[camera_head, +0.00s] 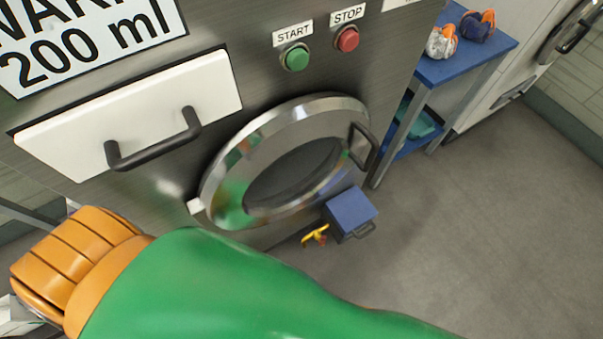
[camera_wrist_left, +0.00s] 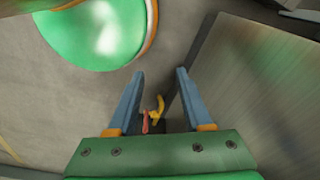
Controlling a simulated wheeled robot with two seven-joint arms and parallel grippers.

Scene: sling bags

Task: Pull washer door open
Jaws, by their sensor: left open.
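The washer door (camera_head: 345,112) is a round chrome ring with dark glass, on the grey steel front of the washer (camera_head: 250,65). It looks closed or nearly so. Its dark handle (camera_head: 364,147) is at the door's right edge. In the left wrist view, my left gripper (camera_wrist_left: 160,73) has two blue fingers spread apart, with nothing held between them. A brushed metal panel (camera_wrist_left: 255,75) is to the right of the fingers. The door handle cannot be made out there. My left gripper is not visible in the head view, and my right gripper is in neither view.
A white drawer (camera_head: 75,135) with a dark handle is left of the door. Green START (camera_head: 297,57) and red STOP (camera_head: 347,39) buttons sit above. A blue box (camera_head: 350,211) and a yellow item (camera_head: 315,235) are on the floor below. A blue shelf (camera_head: 455,65) stands right. My green arm covers the foreground.

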